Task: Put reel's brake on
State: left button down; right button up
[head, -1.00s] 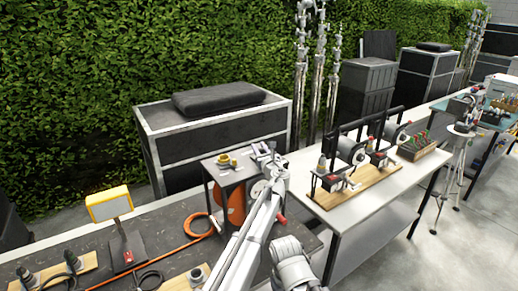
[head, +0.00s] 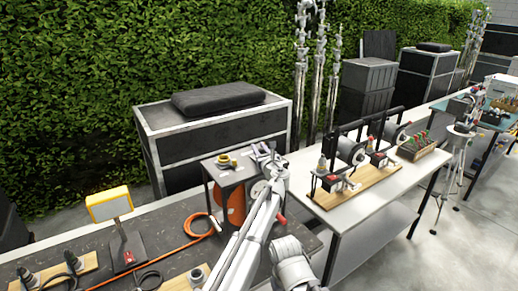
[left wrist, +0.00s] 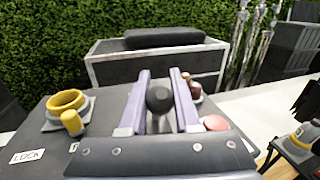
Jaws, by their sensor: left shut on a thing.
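The reel (head: 236,205) is an orange drum in a dark frame with a flat top, on the dark left table. My left gripper (head: 262,152) is over the right part of that top. In the left wrist view its two purple fingers (left wrist: 160,78) stand either side of a round black knob (left wrist: 159,98) and are shut on it. A yellow ring with a yellow peg (left wrist: 68,102) sits on the top, left of the fingers, near a plate (left wrist: 27,156) reading LOCK. My right gripper is not in view.
An orange cable (head: 165,247) runs left from the reel. A yellow lamp (head: 109,204) stands on the same table. A white table (head: 345,221) to the right holds a wooden board with machines (head: 350,190). A dark case (head: 215,138) stands behind.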

pick_arm(q)
jog(key=shift+r+p, duration=0.2)
jog(key=shift+p, duration=0.1)
jog(key=w+g+h+p, duration=0.1)
jog(key=g+p, duration=0.1)
jog(key=p, duration=0.2)
jog(key=w+a+n+g+h+p, duration=0.1)
jog(key=g+p, duration=0.1)
jog(key=p, duration=0.2)
jog(key=shift+a, duration=0.2)
jog(key=shift+w+a+f+g+h+p, duration=0.2)
jog(key=shift+f+g+h+p, duration=0.15)
jog(key=shift+g+p, duration=0.45)
jog(key=shift+w+f+g+p, duration=0.1)
jog(key=shift+f+g+p, duration=0.1)
jog(key=shift+g+p, duration=0.15)
jog(key=shift+h, duration=0.25)
jog(key=c, duration=0.6)
grip_release()
